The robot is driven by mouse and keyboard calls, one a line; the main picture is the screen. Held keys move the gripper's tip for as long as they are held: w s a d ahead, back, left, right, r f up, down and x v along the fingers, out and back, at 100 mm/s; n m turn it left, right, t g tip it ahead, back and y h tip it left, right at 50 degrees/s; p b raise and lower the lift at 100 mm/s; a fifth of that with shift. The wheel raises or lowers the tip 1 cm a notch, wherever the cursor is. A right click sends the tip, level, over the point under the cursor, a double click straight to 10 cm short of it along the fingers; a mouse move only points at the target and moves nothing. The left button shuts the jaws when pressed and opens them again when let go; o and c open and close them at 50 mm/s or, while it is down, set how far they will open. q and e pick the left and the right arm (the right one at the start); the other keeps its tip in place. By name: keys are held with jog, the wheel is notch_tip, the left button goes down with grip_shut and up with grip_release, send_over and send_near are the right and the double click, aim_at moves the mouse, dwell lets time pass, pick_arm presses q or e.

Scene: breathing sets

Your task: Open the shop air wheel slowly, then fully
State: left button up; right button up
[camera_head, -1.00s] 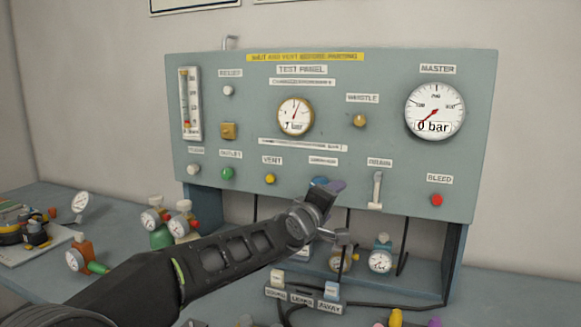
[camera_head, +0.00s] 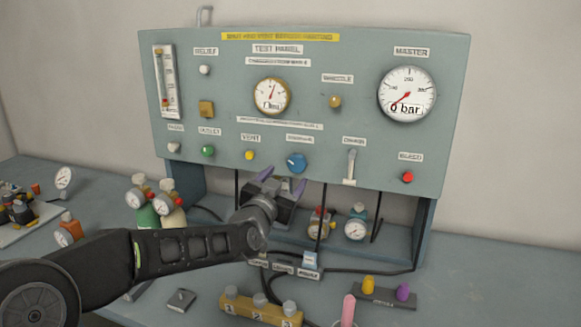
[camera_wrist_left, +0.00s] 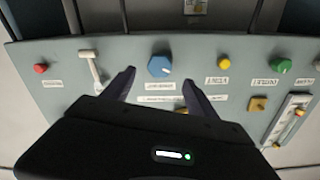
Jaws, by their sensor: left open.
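The test panel (camera_head: 230,75) stands upright at the back of the bench. A blue wheel (camera_head: 296,162) sits on its lower middle, under a small label too blurred to read surely; it also shows in the left wrist view (camera_wrist_left: 160,66). My left gripper (camera_head: 283,183) is open and empty, just below and left of the blue wheel in the head view. In the left wrist view its two fingers (camera_wrist_left: 157,84) point toward the panel, one on each side of the wheel and apart from it. My right gripper is not in view.
A lever (camera_head: 351,166) and a red bleed knob (camera_head: 407,177) lie right of the wheel, a yellow vent knob (camera_head: 249,155) left. The master gauge (camera_head: 407,94) reads 0 bar. Small regulators (camera_head: 356,228) stand below. A yellow block (camera_head: 262,308) lies in front.

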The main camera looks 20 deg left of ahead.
aim_at(296, 166)
pick_arm(q)
jog(key=w+p, duration=0.1)
jog(key=w, duration=0.1)
jog(key=w+p, duration=0.1)
jog(key=w, duration=0.4)
jog(key=shift+w+d+p, duration=0.25)
jog(key=shift+w+p, duration=0.15)
jog(key=shift+c, duration=0.4)
jog(key=c, duration=1.3)
